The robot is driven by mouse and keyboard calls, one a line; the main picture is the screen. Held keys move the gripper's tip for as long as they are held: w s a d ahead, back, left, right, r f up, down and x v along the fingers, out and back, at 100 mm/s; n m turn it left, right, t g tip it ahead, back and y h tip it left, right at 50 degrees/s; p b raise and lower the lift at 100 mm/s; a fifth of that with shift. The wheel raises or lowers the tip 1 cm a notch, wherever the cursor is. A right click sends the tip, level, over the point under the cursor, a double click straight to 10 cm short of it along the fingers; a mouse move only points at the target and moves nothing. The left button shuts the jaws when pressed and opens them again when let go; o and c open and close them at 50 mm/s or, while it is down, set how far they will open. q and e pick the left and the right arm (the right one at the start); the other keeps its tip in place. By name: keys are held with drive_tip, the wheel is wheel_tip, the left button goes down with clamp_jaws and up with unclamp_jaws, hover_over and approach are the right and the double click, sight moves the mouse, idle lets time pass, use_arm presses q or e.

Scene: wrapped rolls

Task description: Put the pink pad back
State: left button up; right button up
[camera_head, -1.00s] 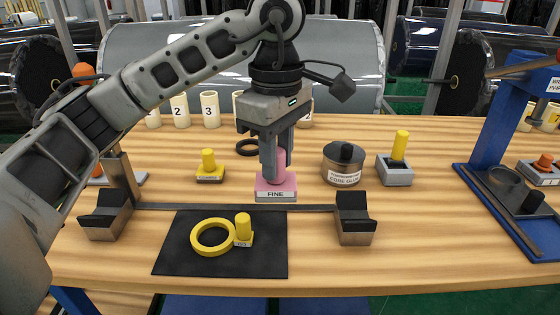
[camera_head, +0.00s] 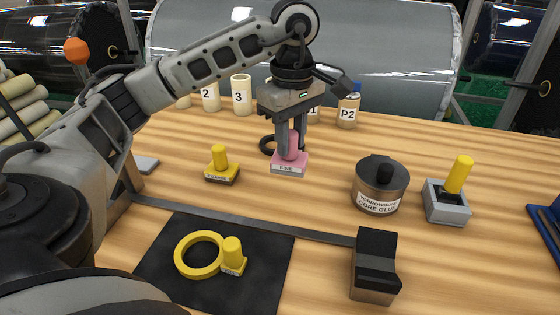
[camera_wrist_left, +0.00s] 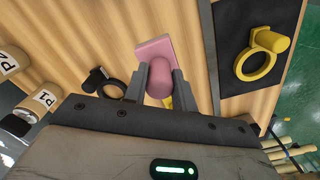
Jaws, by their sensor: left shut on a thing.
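The pink pad (camera_head: 289,164) has a square base marked FINE and a round pink knob on top. My left gripper (camera_head: 291,145) is shut on the knob from above. In the head view the pad is upright over the wood, behind the metal bar; I cannot tell whether its base touches the table. The left wrist view also shows the pink pad (camera_wrist_left: 155,50) with its knob between the two fingers of my left gripper (camera_wrist_left: 160,80). My right gripper is in neither view.
A yellow pad (camera_head: 221,165) stands left of the pink one. A glue tin (camera_head: 380,186) and a grey holder (camera_head: 447,203) with a yellow stick are to the right. A black ring (camera_head: 267,146) lies behind.

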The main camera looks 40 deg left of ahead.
sight(280, 160)
use_arm(q)
drive_tip(key=a+f, duration=0.2)
drive_tip(key=f, duration=0.1)
drive_tip(key=shift+w+a+f, duration=0.1)
drive_tip(key=shift+a, duration=0.25)
drive_tip(key=shift+a+f, duration=0.2)
drive_tip(key=shift+f, duration=1.5)
drive_tip(key=shift+f, duration=0.1)
drive_tip(key=o, duration=0.9)
drive_tip(key=shift+o, duration=0.2)
wheel_tip(280, 160, up, 12)
drive_tip(key=p, duration=0.1)
